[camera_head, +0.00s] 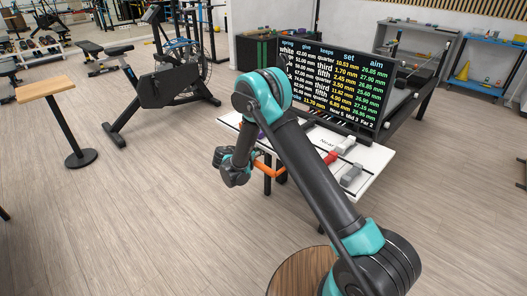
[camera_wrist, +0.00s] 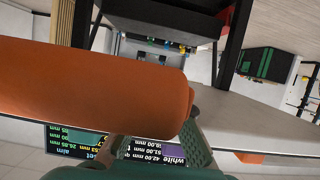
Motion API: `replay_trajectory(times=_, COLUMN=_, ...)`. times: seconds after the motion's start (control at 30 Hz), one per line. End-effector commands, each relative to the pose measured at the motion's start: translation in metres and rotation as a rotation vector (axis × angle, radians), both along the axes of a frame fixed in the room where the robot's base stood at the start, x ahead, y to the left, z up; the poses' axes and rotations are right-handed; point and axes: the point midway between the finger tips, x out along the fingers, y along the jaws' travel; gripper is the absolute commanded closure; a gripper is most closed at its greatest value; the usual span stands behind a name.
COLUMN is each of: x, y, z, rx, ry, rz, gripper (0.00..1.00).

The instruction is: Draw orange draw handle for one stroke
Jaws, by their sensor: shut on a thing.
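The orange draw handle (camera_head: 267,172) shows as a short bar at the front of a white bench (camera_head: 372,160) in the head view, partly behind my arm. In the wrist view the handle (camera_wrist: 85,90) is a thick orange cylinder filling the left and middle, very close to the camera. My gripper (camera_wrist: 152,143) is shut on the handle; its fingers show at the lower middle of the wrist view, partly hidden by the cylinder. In the head view my arm hides much of the contact.
A black board (camera_head: 345,85) with coloured text stands on the bench behind my arm. A red-and-white item (camera_head: 338,149) and a grey block (camera_head: 351,175) lie on the bench to the right. An exercise bike (camera_head: 165,85) stands back left. Floor to the left front is clear.

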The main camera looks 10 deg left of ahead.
Motion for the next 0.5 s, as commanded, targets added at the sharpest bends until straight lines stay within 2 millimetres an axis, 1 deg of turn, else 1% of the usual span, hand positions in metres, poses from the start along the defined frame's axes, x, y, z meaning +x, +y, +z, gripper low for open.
replay_trajectory(times=0.5, x=-0.021, y=0.017, z=0.000, rx=0.000, ry=0.000, rz=0.002, gripper=1.00)
